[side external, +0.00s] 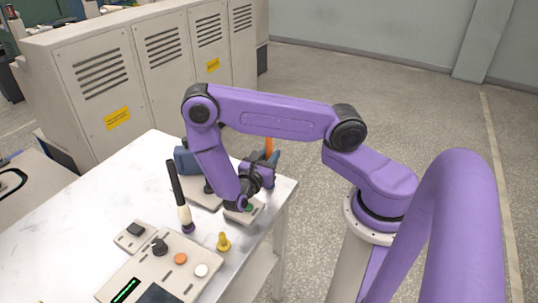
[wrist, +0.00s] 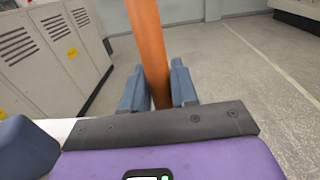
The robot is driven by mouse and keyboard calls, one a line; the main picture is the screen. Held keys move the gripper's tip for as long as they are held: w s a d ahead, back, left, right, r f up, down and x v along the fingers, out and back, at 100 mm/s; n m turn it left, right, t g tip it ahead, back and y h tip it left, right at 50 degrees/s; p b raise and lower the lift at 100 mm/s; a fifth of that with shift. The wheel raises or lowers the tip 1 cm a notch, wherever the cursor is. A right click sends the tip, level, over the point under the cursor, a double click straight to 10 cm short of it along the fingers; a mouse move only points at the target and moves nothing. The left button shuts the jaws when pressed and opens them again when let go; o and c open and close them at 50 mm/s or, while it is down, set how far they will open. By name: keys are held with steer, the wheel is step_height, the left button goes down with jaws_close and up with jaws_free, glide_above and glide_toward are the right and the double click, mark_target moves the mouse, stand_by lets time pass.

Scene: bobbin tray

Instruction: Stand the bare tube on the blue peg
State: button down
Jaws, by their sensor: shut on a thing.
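The bare tube is a plain orange-brown rod (wrist: 150,50). It stands between the two blue-grey fingers of my gripper (wrist: 158,88), which are shut on it, and it runs up out of the wrist view. In the side external view the tube's orange end (side external: 269,146) shows above my gripper (side external: 268,160), near the table's far right corner. The tube's lower end is hidden. I cannot make out a blue peg in either view; my arm covers part of that area.
A black rod with a cream sleeve (side external: 184,214) stands tilted on a purple foot. A yellow peg (side external: 224,242) stands nearby. A control panel (side external: 150,271) with knobs is at the front. A blue-grey block (side external: 185,160) is behind my arm. The table's left (side external: 75,225) is clear.

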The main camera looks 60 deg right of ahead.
stand_by(0.3)
steer(key=c, duration=0.8)
jaws_free()
steer(key=a, duration=1.1)
steer(key=s+a, duration=0.1)
steer(key=a, duration=0.5)
steer(key=shift+s+a+r, duration=0.1)
steer(key=shift+a, duration=0.05)
steer(key=s+r+m+y, duration=0.2)
steer(key=s+r+y, duration=0.3)
steer(key=y, duration=0.1)
steer(key=s+r+m+y, duration=0.2)
steer(key=s+r+y, duration=0.3)
steer(key=y, duration=0.1)
steer(key=s+r+m+g+y, duration=0.1)
steer(key=s+r+m+y, duration=0.1)
steer(key=s+r+y, duration=0.3)
steer(key=shift+s+d+y, duration=0.2)
steer(key=shift+s+y, duration=0.25)
steer(key=shift+y, duration=0.25)
